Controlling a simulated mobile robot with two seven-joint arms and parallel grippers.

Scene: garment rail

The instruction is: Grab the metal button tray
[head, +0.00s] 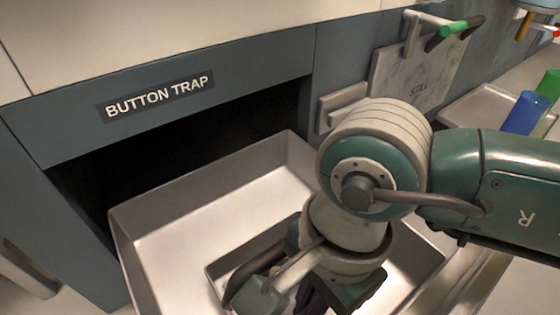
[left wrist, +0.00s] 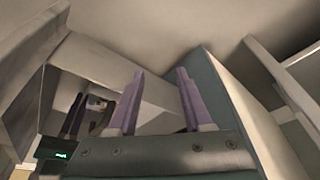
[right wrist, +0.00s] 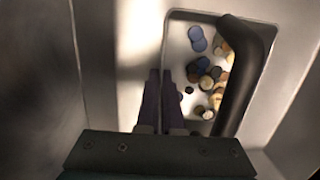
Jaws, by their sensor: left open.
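The metal button tray (right wrist: 183,62) shows in the right wrist view, with several blue, tan and dark buttons inside and a black handle (right wrist: 243,80) across it. In the head view the tray (head: 238,246) sits inside the open drawer (head: 165,226), mostly hidden by my right arm. My right gripper (right wrist: 162,75) points down, its fingers nearly together on either side of the tray's left rim; it appears shut on that rim. My left gripper (left wrist: 158,75) is open and empty in the left wrist view, away from the tray and outside the head view.
The drawer stands pulled out below the "BUTTON TRAP" label (head: 160,97), its walls around the tray. A marble board (head: 415,75) with a green-handled hook is on the cabinet front. A blue cup (head: 523,114) and a pale tray (head: 480,107) are at the right.

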